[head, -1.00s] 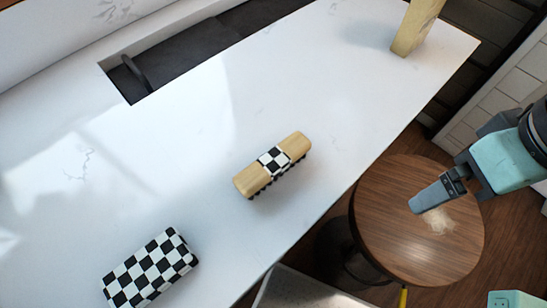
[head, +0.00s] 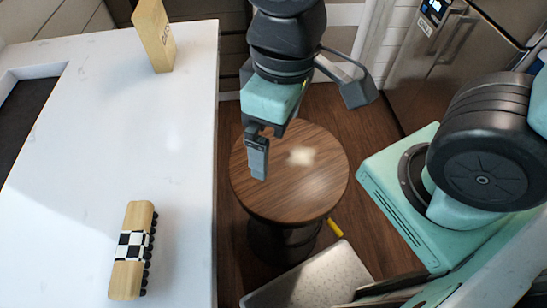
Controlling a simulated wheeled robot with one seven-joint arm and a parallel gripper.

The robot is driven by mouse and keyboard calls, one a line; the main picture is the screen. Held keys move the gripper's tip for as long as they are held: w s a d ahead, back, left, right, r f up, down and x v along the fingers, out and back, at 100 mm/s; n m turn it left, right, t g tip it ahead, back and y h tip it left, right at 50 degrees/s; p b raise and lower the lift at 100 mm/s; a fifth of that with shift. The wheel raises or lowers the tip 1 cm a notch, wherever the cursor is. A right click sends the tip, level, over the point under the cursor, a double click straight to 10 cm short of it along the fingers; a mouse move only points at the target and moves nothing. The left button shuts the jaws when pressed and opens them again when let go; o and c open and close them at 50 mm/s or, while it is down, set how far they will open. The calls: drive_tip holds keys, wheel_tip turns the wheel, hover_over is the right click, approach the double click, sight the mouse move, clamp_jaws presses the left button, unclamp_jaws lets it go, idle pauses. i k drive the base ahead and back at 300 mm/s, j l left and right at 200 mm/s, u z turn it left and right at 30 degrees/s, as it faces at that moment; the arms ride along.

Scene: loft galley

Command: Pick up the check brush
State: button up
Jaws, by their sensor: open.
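The check brush (head: 131,246) lies on the white counter (head: 80,165) near its right edge, at the lower left of the head view. It has a light wooden body, a black-and-white check band around the middle and dark bristles along its right side. My gripper (head: 258,172) is up and to the right of the brush, past the counter edge, and appears over the round wooden stool. It is open and holds nothing visible. It is well apart from the brush.
A round wooden stool (head: 315,185) stands beside the counter. A tall wooden block (head: 155,37) stands at the counter's far end. A dark sink recess (head: 22,112) is at the left. A grey speckled surface (head: 315,278) is below the stool. The counter around the brush is clear.

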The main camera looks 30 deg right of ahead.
sight(125, 281)
drive_tip(key=k+j+u, duration=0.15)
drive_tip(key=k+u, duration=0.15)
drive_tip(key=u, duration=0.15)
drive_tip(key=k+j+u, duration=0.15)
drive_tip(key=j+u, duration=0.15)
drive_tip(key=k+j, duration=0.05)
drive_tip(key=j, duration=0.05)
